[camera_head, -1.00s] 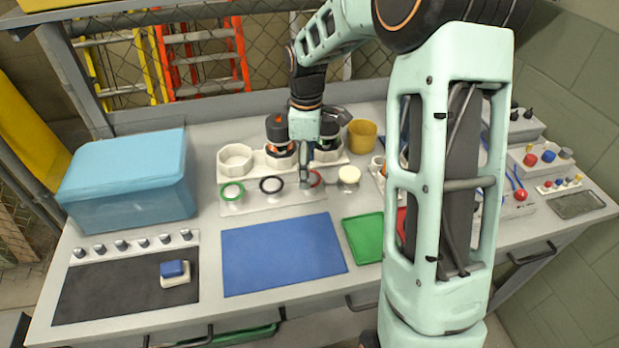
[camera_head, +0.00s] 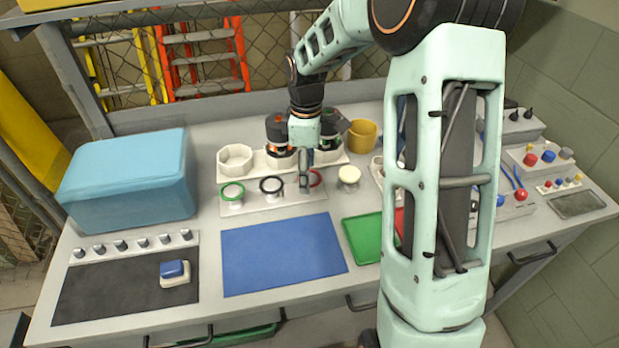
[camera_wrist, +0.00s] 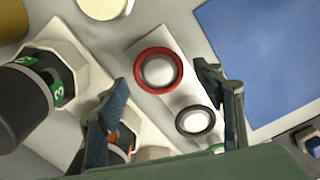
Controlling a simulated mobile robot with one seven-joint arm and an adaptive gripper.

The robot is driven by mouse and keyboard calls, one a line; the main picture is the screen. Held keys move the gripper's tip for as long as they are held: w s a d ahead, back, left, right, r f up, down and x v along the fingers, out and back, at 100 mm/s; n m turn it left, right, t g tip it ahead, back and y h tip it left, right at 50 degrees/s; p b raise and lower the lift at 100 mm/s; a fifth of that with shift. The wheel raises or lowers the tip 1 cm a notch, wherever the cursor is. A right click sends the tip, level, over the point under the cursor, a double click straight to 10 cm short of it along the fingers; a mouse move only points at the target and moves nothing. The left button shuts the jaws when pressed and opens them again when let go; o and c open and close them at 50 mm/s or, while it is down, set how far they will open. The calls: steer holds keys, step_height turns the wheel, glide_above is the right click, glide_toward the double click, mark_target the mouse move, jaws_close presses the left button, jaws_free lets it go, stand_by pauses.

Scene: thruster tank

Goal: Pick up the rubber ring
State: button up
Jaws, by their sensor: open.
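Three rings sit around pale round posts on a light plate: a red ring (camera_wrist: 146,82), a black ring (camera_wrist: 196,135) and a green ring (camera_head: 232,198). In the head view the red ring (camera_head: 319,178) is partly hidden by my gripper (camera_head: 304,188), and the black ring (camera_head: 271,193) is to its left. I cannot tell by material which is rubber. In the wrist view my gripper (camera_wrist: 163,73) is open and empty, its fingertips on either side of the red ring in the picture. Height above it is unclear.
A cream disc (camera_head: 349,176) is to the right. A blue mat (camera_head: 283,254) in front is bare. A blue box (camera_head: 128,185) stands at left, a green tray (camera_head: 363,238) at right.

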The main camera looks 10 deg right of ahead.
steer(key=shift+c, duration=0.3)
steer(key=c, duration=0.8)
